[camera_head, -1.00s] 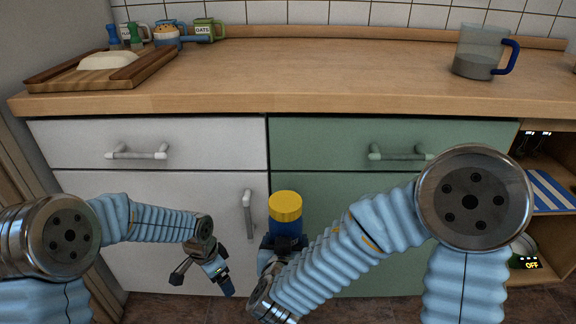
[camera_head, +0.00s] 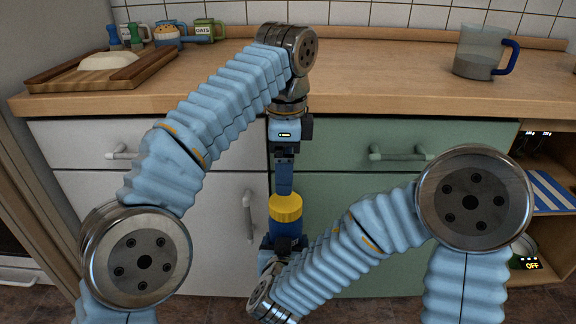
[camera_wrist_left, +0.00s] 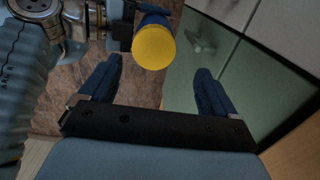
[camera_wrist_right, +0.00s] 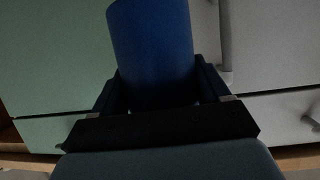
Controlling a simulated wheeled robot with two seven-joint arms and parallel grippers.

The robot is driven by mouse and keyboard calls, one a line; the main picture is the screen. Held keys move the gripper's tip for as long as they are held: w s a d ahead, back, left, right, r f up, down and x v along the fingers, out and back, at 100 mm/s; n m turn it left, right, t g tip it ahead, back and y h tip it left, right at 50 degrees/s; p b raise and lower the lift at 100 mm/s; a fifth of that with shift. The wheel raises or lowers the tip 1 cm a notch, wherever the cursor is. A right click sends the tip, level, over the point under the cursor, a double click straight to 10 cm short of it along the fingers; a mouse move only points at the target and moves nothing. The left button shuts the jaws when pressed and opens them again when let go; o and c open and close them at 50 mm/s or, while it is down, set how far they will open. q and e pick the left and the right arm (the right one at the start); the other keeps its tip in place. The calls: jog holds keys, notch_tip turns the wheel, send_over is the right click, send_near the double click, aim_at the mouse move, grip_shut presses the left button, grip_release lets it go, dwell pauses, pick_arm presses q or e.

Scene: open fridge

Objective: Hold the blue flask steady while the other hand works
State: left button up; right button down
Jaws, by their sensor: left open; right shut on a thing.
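The blue flask with its yellow lid (camera_head: 285,208) stands upright in front of the cabinet doors in the head view. My right gripper (camera_head: 284,243) is shut on the flask's blue body. The right wrist view shows the blue body (camera_wrist_right: 152,50) between the fingers (camera_wrist_right: 160,95). My left gripper (camera_head: 284,185) points down from above, its fingertips close over the lid in the head view. In the left wrist view the left fingers (camera_wrist_left: 158,85) are spread and empty, and the yellow lid (camera_wrist_left: 154,47) shows beyond them, not between them.
The wooden counter (camera_head: 390,75) lies behind my arms. It bears a board with dough (camera_head: 105,65), several mugs and jars, and a clear jug (camera_head: 480,52). Drawer handles (camera_head: 400,154) stick out below the counter edge. An open shelf is at the right.

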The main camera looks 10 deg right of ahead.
aim_at(286, 198)
pick_arm(q)
jog(key=shift+s+d+f, duration=0.1)
jog(key=shift+s+d, duration=0.05)
jog(key=shift+d, duration=0.1)
jog(key=shift+f, duration=3.9)
jog(key=c, duration=1.1)
jog(key=shift+o, duration=0.2)
jog(key=n, duration=0.7)
jog(key=shift+w, duration=0.2)
jog(key=n, duration=0.5)
jog(key=shift+w+a+n, duration=0.1)
jog(key=shift+n, duration=0.3)
jog(key=shift+r, duration=0.2)
